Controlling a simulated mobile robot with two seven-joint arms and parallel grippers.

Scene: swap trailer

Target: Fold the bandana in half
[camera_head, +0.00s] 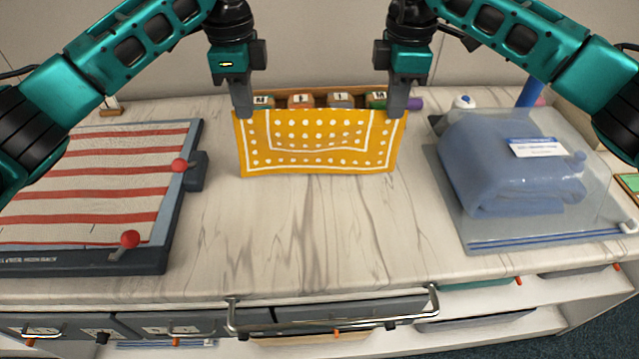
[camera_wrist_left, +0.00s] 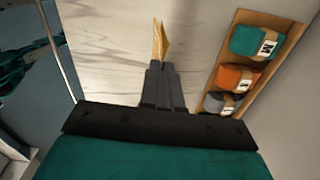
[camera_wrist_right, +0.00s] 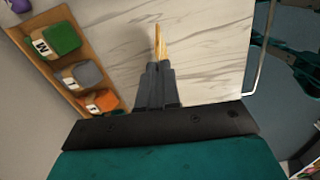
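The yellow bandana (camera_head: 320,140) with white dots and white border lines hangs between my two grippers over the back middle of the counter. My left gripper (camera_head: 243,112) is shut on its upper left corner, and my right gripper (camera_head: 397,112) is shut on its upper right corner. The cloth is stretched fairly straight between them. In the left wrist view the bandana (camera_wrist_left: 160,42) shows edge-on as two narrow flaps beyond the closed fingers. In the right wrist view it (camera_wrist_right: 158,42) is also a thin strip. I cannot tell whether its lower edge touches the counter.
A wooden tray (camera_head: 290,93) of rolled, labelled cloths stands right behind the bandana. A striped cloth lies in a dark clamp frame (camera_head: 190,215) on the left. The marble counter (camera_head: 320,235) in front is clear.

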